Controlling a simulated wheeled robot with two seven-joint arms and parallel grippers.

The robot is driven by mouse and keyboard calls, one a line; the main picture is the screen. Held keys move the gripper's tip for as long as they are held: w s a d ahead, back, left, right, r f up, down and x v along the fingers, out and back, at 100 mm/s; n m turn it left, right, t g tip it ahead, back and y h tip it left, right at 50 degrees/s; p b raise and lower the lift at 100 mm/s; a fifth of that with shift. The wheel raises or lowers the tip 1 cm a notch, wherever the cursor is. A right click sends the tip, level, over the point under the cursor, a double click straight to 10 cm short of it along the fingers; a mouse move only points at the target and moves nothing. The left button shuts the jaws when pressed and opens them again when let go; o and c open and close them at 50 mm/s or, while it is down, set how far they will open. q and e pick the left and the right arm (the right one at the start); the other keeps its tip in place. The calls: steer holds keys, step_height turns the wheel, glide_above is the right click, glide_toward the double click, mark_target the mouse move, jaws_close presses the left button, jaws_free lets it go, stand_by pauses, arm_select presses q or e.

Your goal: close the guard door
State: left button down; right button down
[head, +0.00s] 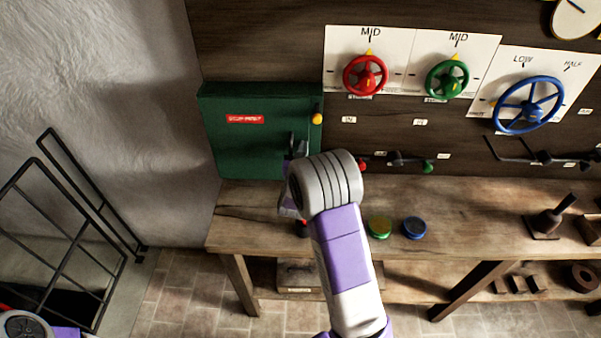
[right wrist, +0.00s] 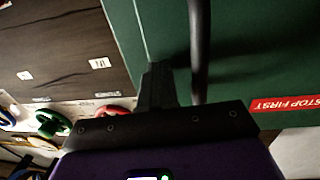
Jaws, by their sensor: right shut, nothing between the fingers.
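The green guard door (head: 245,145) is on the wall above the left end of the bench, with a red STOP FIRST label; it also fills the right of the right wrist view (right wrist: 235,55). I cannot tell whether it is fully shut or slightly ajar. A dark upright bar handle (right wrist: 200,45) stands out from it. My right gripper (head: 297,152) is at the door's lower right, partly hidden by my own wrist. In the right wrist view its fingers (right wrist: 158,82) are together, empty, beside the bar; contact is unclear. My left gripper is out of view.
The wooden bench (head: 460,205) runs below, with a green-yellow button (head: 379,227) and a blue button (head: 415,228) near my right arm. Red (head: 365,76), green (head: 447,79) and blue (head: 528,104) handwheels are on the wall. A black barred frame (head: 70,225) stands at left.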

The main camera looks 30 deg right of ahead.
steer(key=v, duration=1.3)
steer(key=shift+s+b, duration=0.3)
steer(key=shift+s, duration=0.15)
